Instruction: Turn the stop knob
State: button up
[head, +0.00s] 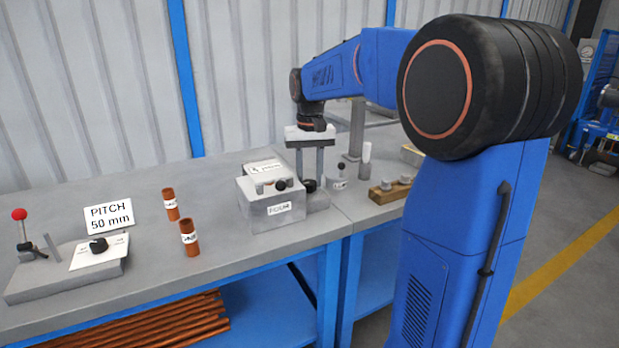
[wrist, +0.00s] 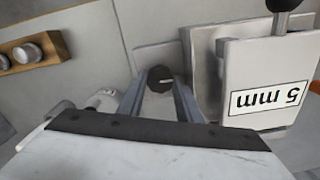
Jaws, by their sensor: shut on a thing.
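A black knob (wrist: 160,78) sits on a grey block, between the fingertips of my gripper (wrist: 158,88) in the wrist view. My gripper is shut on this knob. In the head view my gripper (head: 310,181) points straight down behind the grey box, and the dark knob (head: 310,186) shows at its fingertips, partly hidden. No writing that names the knob is readable.
A grey box (head: 262,218) with its own black knob stands in front of my gripper. A wooden block (head: 378,195) with metal pegs is to the right. Two copper tubes (head: 189,238) and a red-ball lever fixture (head: 40,280) are left. The front middle bench is clear.

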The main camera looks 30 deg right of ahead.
aim_at(309, 183)
jog(key=shift+m, duration=0.3)
jog(key=o, duration=0.8)
jog(key=shift+r, duration=0.1)
notch_tip(309, 183, up, 17)
jog(key=shift+r, duration=0.15)
jog(key=shift+s, duration=0.1)
dwell(0.6)
